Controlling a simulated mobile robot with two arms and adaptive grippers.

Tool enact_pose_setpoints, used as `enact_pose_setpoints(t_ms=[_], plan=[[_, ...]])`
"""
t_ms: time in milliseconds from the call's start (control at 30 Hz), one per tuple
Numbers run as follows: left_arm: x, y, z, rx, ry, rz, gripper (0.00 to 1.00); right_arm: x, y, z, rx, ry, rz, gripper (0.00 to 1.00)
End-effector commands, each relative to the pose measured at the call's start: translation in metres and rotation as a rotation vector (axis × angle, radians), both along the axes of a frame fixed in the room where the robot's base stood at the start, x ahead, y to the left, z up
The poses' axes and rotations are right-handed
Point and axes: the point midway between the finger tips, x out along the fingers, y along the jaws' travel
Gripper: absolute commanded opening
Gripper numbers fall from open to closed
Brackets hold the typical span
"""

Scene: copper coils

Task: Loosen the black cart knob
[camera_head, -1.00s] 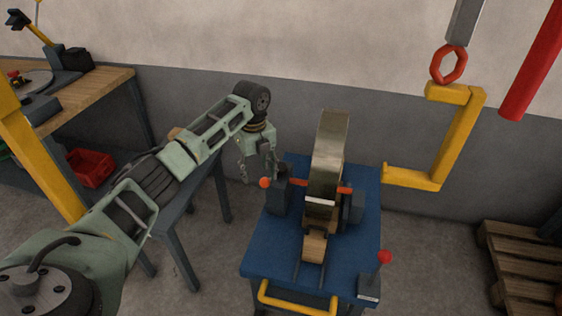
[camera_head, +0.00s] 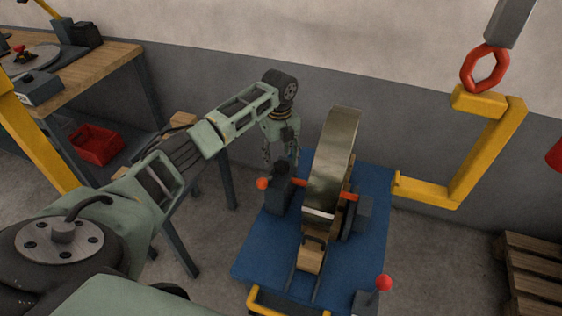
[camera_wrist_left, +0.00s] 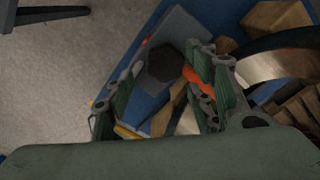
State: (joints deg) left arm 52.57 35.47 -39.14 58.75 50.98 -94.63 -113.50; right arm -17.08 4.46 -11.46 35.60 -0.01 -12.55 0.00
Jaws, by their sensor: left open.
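The blue cart (camera_head: 262,248) carries a metal coil (camera_head: 335,150) standing upright between two dark blocks. The black knob (camera_wrist_left: 164,63) shows in the left wrist view as a dark faceted top on the grey block. In the head view the dark left block (camera_head: 277,195) stands under my left gripper (camera_head: 281,152), and the knob is hard to make out there. In the left wrist view my left gripper (camera_wrist_left: 165,92) is open, its fingers spread on either side of the knob's line. I cannot tell whether they touch it. My right gripper is not in view.
A red-orange bar with a ball end (camera_head: 263,184) runs through the blocks. A red-topped lever (camera_head: 383,283) stands at the cart's front right. A yellow hook (camera_head: 480,150) hangs at the right. A wooden workbench (camera_head: 105,58) is at the left, a pallet (camera_head: 535,265) at the right.

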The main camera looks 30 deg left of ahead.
Motion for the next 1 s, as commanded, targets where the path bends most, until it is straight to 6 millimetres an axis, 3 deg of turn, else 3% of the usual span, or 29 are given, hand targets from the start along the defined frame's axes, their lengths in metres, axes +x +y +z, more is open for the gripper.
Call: enact_pose_setpoints(t_ms=[167,567,1000], plan=[[0.0,0.0,-0.025,0.0,0.001,0.001,0.5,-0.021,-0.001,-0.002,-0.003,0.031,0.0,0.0],[0.0,0.0,-0.035,0.0,-0.001,-0.001,0.5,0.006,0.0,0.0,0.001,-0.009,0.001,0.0],[-0.001,0.0,-0.035,0.001,0.001,0.0,0.13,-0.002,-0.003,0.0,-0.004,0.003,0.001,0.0]])
